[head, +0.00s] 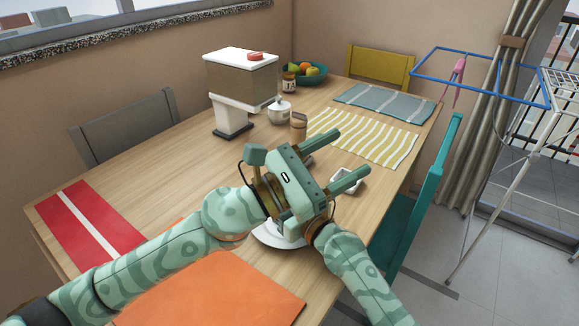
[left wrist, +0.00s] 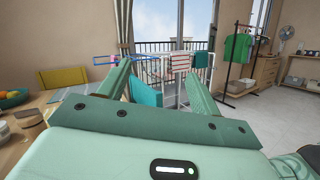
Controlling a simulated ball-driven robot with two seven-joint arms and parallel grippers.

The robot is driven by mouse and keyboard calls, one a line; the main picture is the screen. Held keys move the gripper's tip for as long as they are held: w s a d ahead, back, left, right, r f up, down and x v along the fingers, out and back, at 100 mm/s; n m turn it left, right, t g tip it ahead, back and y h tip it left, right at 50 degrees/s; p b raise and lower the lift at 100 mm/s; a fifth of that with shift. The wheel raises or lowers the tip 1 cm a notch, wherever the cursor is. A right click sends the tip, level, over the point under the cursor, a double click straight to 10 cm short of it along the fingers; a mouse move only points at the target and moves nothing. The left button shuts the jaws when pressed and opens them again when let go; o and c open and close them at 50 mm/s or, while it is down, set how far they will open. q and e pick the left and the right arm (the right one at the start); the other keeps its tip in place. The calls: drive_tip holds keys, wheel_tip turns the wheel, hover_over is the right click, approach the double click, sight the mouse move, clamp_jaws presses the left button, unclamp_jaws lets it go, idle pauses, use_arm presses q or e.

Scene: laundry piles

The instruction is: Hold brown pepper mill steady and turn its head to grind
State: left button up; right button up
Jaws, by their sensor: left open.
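A small tan-brown cylinder (head: 298,126) stands upright on the table beyond my left gripper; it may be the brown pepper mill, but I cannot tell for sure. A similar brown cylinder (left wrist: 29,117) shows at the left edge of the left wrist view. My left gripper (head: 353,151) is open over the table, its two fingers apart, with nothing visible between them. The cylinder is apart from it, beyond and left of the fingers. My right arm comes in from the lower right; its gripper is hidden behind the left gripper.
A white lidded pot (head: 280,112), a box-topped stand (head: 240,78) and a fruit bowl (head: 311,76) stand farther back. A white plate (head: 268,236) is partly hidden under my gripper. A small white dish (head: 347,182) lies near the right edge. The striped placemat (head: 372,135) is clear.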

use_arm(q)
drive_tip(key=a+f+n+t+y, duration=0.8)
drive_tip(key=a+f+n+y, duration=0.25)
drive_tip(key=n+y, duration=0.2)
drive_tip(key=shift+m+y, duration=0.25)
drive_tip(key=shift+m, duration=0.1)
drive_tip(key=x, duration=0.7)
drive_tip(key=a+x, duration=0.1)
drive_tip(key=x, duration=0.3)
drive_tip(key=shift+w+d+r, duration=0.1)
drive_tip(key=shift+w+r, duration=0.05)
drive_tip(key=shift+w, duration=0.15)
drive_tip(key=c, duration=1)
